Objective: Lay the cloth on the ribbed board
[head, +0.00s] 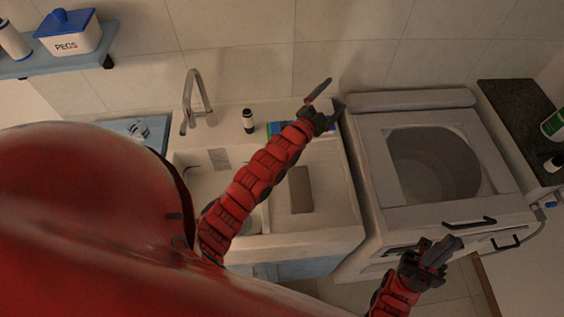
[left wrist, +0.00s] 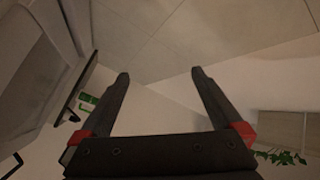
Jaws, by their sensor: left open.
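A white sink unit (head: 345,214) stands in the middle of the head view. Its right part looks like a sloped board, though I cannot make out ribs. A flat grey-brown rectangle (head: 300,190) lies there; I cannot tell if it is the cloth. My left gripper (head: 330,94) is above the sink's back right corner, beside the washer.
A top-loading washer (head: 375,188) with a round tub opening stands right of the sink. A tap (head: 190,105) and a small dark bottle (head: 248,121) stand at the sink's back. A blue shelf (head: 30,66) holds a PEGS box (head: 75,40). A dark counter (head: 515,105) is far right.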

